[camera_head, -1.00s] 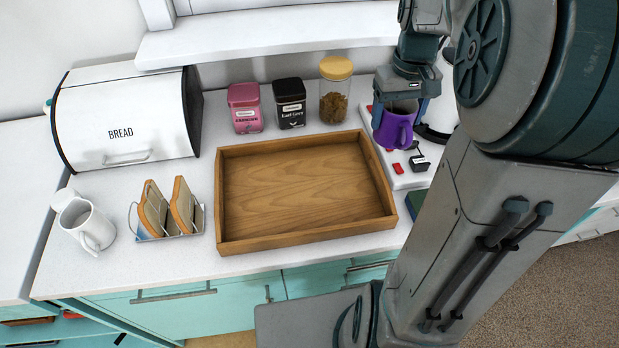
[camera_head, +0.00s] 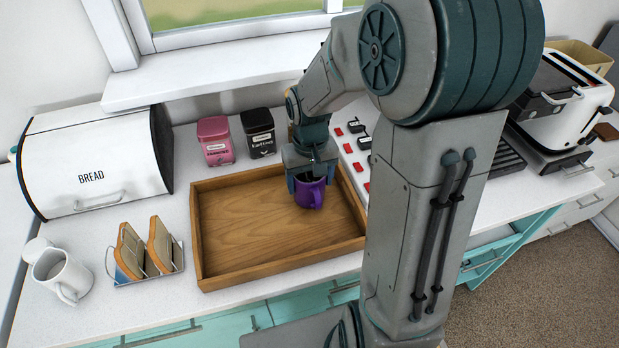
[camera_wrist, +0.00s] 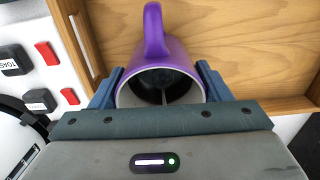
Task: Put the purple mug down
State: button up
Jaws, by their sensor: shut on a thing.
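The purple mug (camera_head: 309,193) is over the right part of the wooden tray (camera_head: 230,273) in the head view. My gripper (camera_head: 309,177) is shut on it from above. In the wrist view the purple mug (camera_wrist: 170,60) sits between the two blue fingers of my gripper (camera_wrist: 160,92), its opening toward the camera and its handle pointing up in the picture. The mug looks upright. I cannot tell whether its base touches the tray floor. The rest of the tray is empty.
A pink tin (camera_head: 215,141) and a black tin (camera_head: 258,133) stand behind the tray. Red and black switches (camera_head: 354,127) lie to the right.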

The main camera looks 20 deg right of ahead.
jog(key=shift+f, duration=0.2)
jog(key=shift+f, duration=0.15)
jog(key=o, duration=1.3)
notch_tip(320, 180, up, 11)
jog(key=shift+s+r+t, duration=0.2)
jog(key=shift+s+t, duration=0.35)
jog(key=shift+s, duration=1.75)
jog(key=shift+s+r+t, duration=0.15)
jog(key=shift+s+t, duration=0.45)
jog(key=shift+s, duration=1.75)
jog(key=shift+s+r+t, duration=0.2)
jog(key=shift+s+t, duration=0.35)
jog(key=shift+s, duration=1.75)
